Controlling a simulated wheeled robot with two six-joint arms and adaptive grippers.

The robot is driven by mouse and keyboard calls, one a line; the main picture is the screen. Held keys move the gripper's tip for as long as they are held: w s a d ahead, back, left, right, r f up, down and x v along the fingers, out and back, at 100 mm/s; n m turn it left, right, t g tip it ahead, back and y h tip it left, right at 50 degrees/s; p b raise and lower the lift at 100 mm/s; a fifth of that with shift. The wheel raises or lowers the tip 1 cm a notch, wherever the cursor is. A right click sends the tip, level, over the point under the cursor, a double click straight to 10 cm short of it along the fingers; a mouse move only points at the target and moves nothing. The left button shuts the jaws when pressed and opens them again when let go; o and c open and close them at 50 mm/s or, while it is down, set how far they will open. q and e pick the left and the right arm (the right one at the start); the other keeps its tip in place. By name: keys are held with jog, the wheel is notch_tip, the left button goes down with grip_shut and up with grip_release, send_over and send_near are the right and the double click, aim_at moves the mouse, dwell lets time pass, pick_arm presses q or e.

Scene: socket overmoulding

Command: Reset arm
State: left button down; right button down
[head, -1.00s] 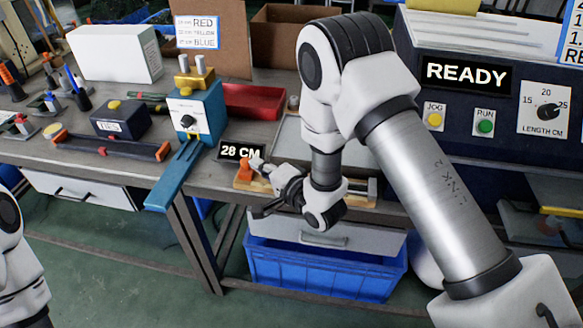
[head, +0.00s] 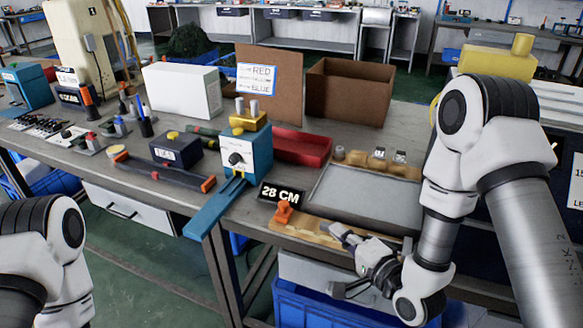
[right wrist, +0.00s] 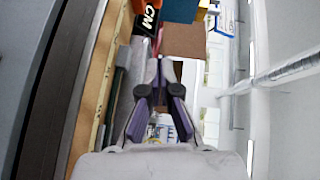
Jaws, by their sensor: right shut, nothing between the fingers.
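My right gripper (head: 340,231) is shut and empty. In the head view it hangs over the front edge of the bench, to the right of an orange clamp (head: 284,212) on a wooden board (head: 313,232). In the right wrist view its two dark fingers (right wrist: 159,68) meet at their tips with nothing between them. My left arm shows only in part at the lower left of the head view, and its gripper is out of view.
A black 28 CM sign (head: 281,194), a grey mat (head: 365,197) and a blue machine (head: 247,152) with a blue chute stand near the board. A red tray (head: 300,147) and an open cardboard box (head: 347,94) are behind. A blue crate (head: 300,305) sits below the bench edge.

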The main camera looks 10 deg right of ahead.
jog(key=s+f+n+g+h+p, duration=0.2)
jog(key=s+f+g+p, duration=0.45)
jog(key=s+f, duration=0.45)
jog(key=s+d+f+n+g+h, duration=0.1)
jog(key=s+f+n+g, duration=0.3)
jog(key=s, duration=0.4)
jog(key=s+d+f+n+g+h, duration=0.2)
jog(key=s+d+f+n+g, duration=0.1)
jog(key=s+f+n+g, duration=0.1)
jog(key=s+n+g, duration=0.1)
jog(key=s+n, duration=0.1)
jog(key=s, duration=0.1)
jog(key=shift+s+f+h+p, duration=0.3)
jog(key=shift+s+f, duration=0.05)
jog(key=shift+f, duration=0.05)
